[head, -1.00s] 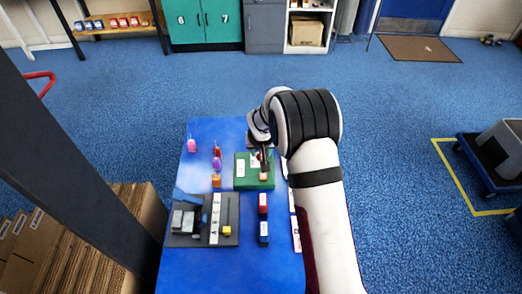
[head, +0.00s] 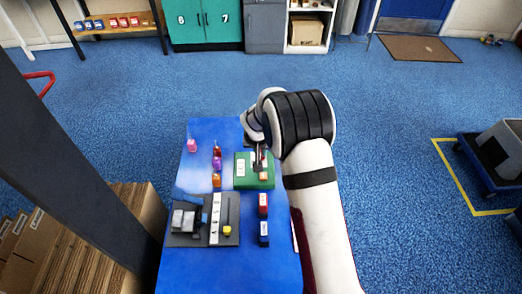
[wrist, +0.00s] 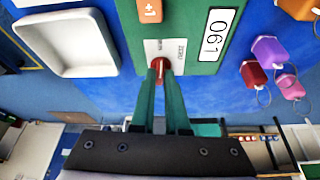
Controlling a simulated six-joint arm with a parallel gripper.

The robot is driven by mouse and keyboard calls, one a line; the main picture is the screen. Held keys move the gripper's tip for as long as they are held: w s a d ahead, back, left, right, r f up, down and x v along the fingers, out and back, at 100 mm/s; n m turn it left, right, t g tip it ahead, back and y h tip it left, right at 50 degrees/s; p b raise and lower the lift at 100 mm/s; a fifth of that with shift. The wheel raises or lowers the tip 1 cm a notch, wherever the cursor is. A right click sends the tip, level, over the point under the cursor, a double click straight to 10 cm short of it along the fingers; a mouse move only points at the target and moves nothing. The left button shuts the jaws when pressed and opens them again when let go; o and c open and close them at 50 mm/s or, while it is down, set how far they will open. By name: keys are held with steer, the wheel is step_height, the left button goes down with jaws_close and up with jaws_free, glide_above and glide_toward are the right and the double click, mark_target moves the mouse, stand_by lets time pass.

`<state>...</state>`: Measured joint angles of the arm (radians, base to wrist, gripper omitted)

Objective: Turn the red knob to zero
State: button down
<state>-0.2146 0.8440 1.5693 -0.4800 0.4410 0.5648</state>
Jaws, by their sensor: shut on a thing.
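The red knob (wrist: 161,66) stands on a white label plate (wrist: 178,47) on the green panel (head: 240,183). My gripper (wrist: 161,74) is shut on the knob, its two green fingers on either side. The fingers hide part of the knob, and the small print beside it is too small to read for certain. A white display (wrist: 218,33) on the panel shows digits turned sideways that look like 061. An orange button (wrist: 149,10) marked +1 is on the same panel. In the head view my wrist covers part of the panel's far side.
Pink (head: 192,146), purple (head: 217,163) and orange (head: 216,181) tags lie left of the panel. A grey device with a yellow slider (head: 227,230), a red box (head: 263,201) and a blue box (head: 263,229) are nearer. A white tray (wrist: 68,72) lies beside the panel.

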steer(key=m, duration=0.1)
steer(key=m+h, duration=0.1)
steer(key=m, duration=0.1)
steer(key=m+h, duration=0.1)
steer(key=m, duration=0.1)
steer(key=shift+a+g, duration=0.25)
steer(key=shift+g, duration=0.05)
steer(key=m, duration=0.2)
steer(key=m+g+h, duration=0.1)
steer(key=m, duration=0.2)
steer(key=shift+w+a+g, duration=0.1)
steer(key=shift+w+g, duration=0.05)
steer(key=shift+g, duration=0.15)
steer(key=shift+m, duration=0.3)
steer(key=c, duration=0.9)
jaws_free()
steer(key=v, duration=1.5)
steer(key=shift+a+r, duration=0.3)
